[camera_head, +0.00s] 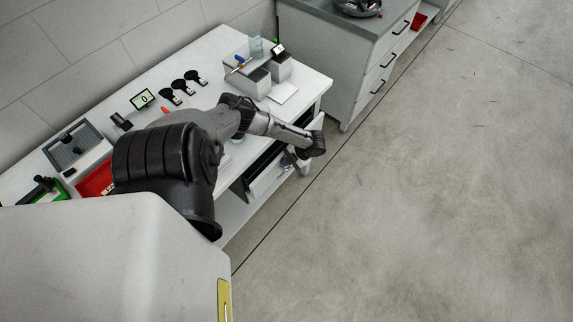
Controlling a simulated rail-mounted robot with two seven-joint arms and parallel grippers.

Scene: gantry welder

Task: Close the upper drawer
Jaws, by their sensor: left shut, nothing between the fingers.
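A white drawer (266,182) under the front edge of the white table stands partly pulled out. A dark opening shows above and behind its front, and my arm hides part of it. My left arm reaches over the table, with its wrist bent down past the front edge. My left gripper (288,161) is small and partly hidden below the wrist. It is shut and empty, close to the drawer; I cannot tell whether it touches it. My right gripper is not in view.
The white table (215,62) carries a red tray (95,180), a small display (142,99), several black tools and grey boxes (248,82). A grey cabinet (345,62) with black-handled drawers stands beyond it. The concrete floor on the right is clear.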

